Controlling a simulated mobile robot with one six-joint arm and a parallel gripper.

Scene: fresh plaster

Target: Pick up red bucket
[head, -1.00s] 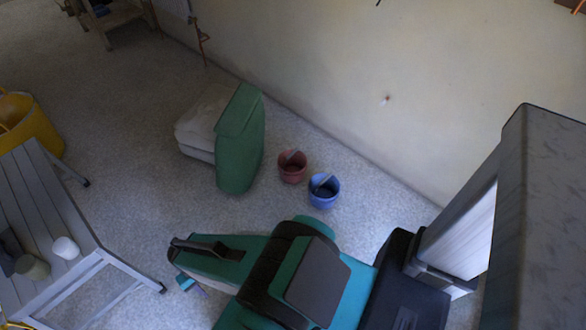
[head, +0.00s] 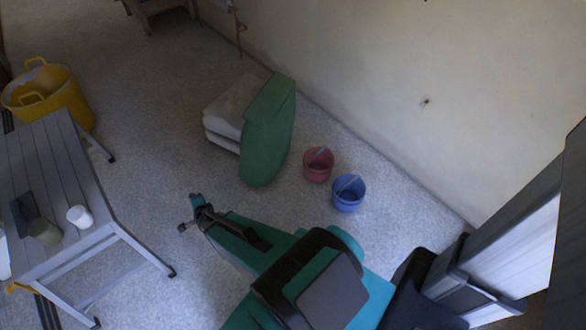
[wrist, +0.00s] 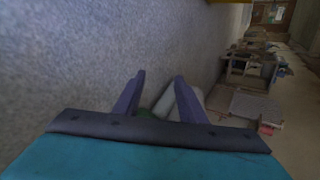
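The red bucket (head: 318,165) stands upright on the floor in the head view, between the green sack and a blue bucket (head: 348,193). My gripper (head: 189,213) is at the end of my arm, to the left of the red bucket and well apart from it. In the wrist view its two purple fingers (wrist: 158,100) stand apart with a gap between them, and I see nothing held. The red bucket does not show clearly in the wrist view.
A green sack (head: 270,135) leans on a pale stack (head: 229,112) left of the buckets. A grey slatted table (head: 85,165) with cups stands at the left, a yellow tub (head: 60,95) behind it. The wall (head: 400,60) runs behind the buckets. Floor between table and sack is clear.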

